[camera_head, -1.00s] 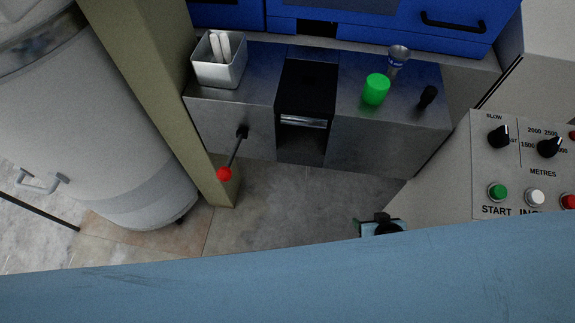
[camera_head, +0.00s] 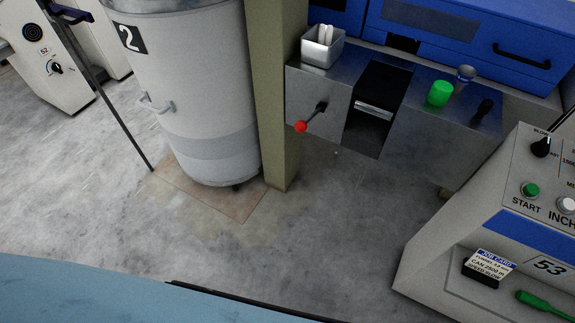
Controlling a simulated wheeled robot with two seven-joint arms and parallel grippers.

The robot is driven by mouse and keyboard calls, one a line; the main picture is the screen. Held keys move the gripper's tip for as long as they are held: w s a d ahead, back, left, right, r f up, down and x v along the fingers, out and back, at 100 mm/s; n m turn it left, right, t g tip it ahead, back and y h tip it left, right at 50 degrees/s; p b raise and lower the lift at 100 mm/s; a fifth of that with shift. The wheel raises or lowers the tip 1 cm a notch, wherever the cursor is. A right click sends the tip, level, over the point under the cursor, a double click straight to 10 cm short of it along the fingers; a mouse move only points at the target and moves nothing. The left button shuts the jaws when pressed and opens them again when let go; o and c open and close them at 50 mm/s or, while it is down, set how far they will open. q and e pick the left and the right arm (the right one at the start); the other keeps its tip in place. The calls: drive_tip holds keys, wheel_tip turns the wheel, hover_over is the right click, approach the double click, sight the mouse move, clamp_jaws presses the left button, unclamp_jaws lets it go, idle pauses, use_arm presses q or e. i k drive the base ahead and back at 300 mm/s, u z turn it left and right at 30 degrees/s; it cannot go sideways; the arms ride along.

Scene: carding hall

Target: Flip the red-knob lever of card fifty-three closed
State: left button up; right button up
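The red-knob lever (camera_head: 312,116) is on the front of a steel unit (camera_head: 318,86) right of centre. Its black pivot is on the panel, and its rod slants down and left to the red knob (camera_head: 300,126). Nothing touches it. Neither of my grippers shows in the head view.
A large white can (camera_head: 205,90) marked 2 and an olive post (camera_head: 276,110) stand left of the lever. A green cylinder (camera_head: 440,93) and a metal box (camera_head: 322,50) sit on the steel unit. Open floor (camera_head: 330,230) lies in front. A blue surface (camera_head: 90,295) crosses the bottom.

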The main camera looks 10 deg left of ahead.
sight(301, 126)
drive_tip(key=z, duration=0.8)
drive_tip(key=k, duration=0.15)
drive_tip(key=u, duration=1.45)
drive_tip(key=i, duration=1.05)
drive_tip(key=z, duration=0.7)
